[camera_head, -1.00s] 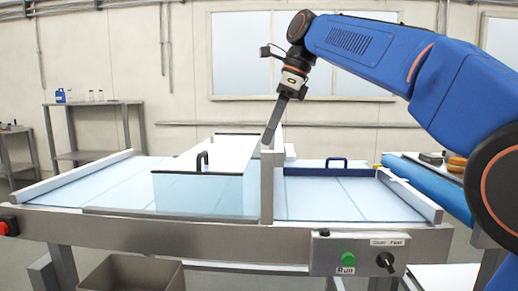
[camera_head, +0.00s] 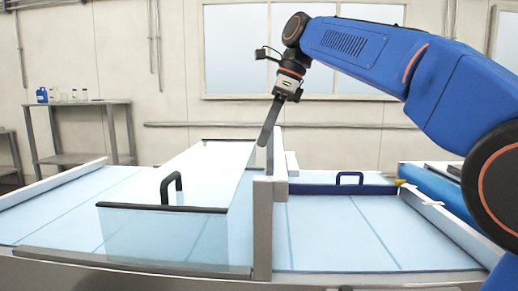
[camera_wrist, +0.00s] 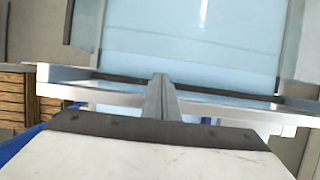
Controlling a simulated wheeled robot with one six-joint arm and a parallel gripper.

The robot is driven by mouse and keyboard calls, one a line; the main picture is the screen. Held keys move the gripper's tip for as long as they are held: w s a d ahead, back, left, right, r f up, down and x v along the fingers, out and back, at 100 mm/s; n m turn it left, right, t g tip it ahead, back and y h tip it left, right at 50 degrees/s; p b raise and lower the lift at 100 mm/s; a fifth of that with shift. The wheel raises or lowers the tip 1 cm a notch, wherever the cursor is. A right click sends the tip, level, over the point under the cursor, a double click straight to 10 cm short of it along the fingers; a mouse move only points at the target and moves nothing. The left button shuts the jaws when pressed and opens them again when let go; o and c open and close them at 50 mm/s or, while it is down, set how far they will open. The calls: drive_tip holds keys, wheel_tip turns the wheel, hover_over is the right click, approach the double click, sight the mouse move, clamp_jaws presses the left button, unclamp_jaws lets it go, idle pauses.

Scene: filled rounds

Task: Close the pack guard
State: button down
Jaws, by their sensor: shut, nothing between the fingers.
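Two guard-like parts show on the machine, and I cannot tell by label which is the pack guard. On the left, a clear box-shaped guard (camera_head: 165,235) has a black top edge and a black handle (camera_head: 171,187). On the right, a dark blue bar (camera_head: 330,189) with a blue handle (camera_head: 349,178) lies across the back of the light blue bed.
The grey upright divider (camera_head: 263,225) separates the left and right beds. A metal side rail (camera_head: 450,228) and a blue roller (camera_head: 435,185) lie at the right. A shelf table (camera_head: 80,105) with bottles stands at the far left. The right bed is bare.

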sight(158, 172)
drive_tip(key=x, duration=0.9)
drive_tip(key=shift+a+f, duration=0.1)
drive_tip(key=a, duration=2.3)
drive_tip(key=shift+w+a, duration=0.2)
drive_tip(key=shift+w, duration=0.15)
drive_tip(key=shift+a, duration=0.45)
drive_tip(key=shift+r, duration=0.2)
